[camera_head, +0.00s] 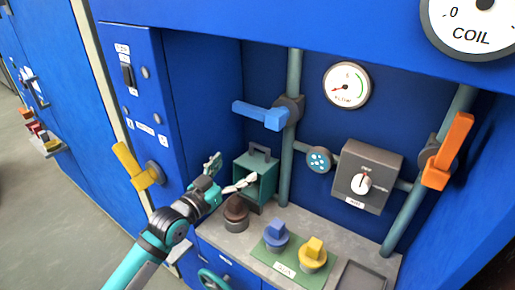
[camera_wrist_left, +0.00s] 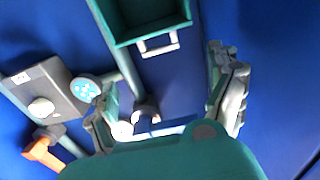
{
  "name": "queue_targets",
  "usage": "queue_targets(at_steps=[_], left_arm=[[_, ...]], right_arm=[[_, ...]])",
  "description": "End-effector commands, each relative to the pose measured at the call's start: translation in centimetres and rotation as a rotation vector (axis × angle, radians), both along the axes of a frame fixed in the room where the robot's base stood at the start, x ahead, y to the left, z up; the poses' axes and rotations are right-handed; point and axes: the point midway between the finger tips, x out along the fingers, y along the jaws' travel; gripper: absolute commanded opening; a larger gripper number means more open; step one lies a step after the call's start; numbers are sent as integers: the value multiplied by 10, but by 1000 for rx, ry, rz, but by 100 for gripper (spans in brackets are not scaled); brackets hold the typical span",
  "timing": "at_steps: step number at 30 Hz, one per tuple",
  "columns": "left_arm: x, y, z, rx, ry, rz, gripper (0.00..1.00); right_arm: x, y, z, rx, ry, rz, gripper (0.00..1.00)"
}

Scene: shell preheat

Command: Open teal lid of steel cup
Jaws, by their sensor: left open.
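I cannot make out a steel cup with a teal lid in either view. My left gripper (camera_head: 228,172) is open and empty, its two fingers spread apart in front of the blue recess. Its fingers also show at both sides of the left wrist view (camera_wrist_left: 165,85). A teal open-fronted box (camera_head: 267,168) with a grey handle stands just beyond the fingers. It shows at the top of the left wrist view (camera_wrist_left: 180,28). A dark brown round item (camera_head: 236,214) sits on the counter below the gripper. My right gripper is not in view.
The grey counter (camera_head: 262,258) holds a green mat with a blue knob (camera_head: 277,235) and a yellow knob (camera_head: 313,254). A blue-handled valve (camera_head: 262,114), a grey switch box (camera_head: 367,175) and an orange lever (camera_head: 447,150) are behind. A yellow handle (camera_head: 135,165) juts out left.

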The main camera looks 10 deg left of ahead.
Motion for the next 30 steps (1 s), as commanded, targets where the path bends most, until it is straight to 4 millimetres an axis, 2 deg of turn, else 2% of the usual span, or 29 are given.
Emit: queue_targets(at_steps=[1, 9, 15, 21, 29, 30], left_arm=[[12, -5, 2, -4, -2, 1, 90], [66, -27, 1, -2, 0, 0, 90], [95, -39, 0, -1, 0, 0, 90], [107, -44, 0, -1, 1, 0, 90], [108, -44, 0, -1, 1, 0, 90], [108, -44, 0, -1, 1, 0, 88]], right_arm=[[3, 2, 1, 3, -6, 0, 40], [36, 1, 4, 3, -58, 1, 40], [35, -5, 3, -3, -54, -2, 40], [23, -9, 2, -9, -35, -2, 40], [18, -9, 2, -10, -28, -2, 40], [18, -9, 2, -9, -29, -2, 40]])
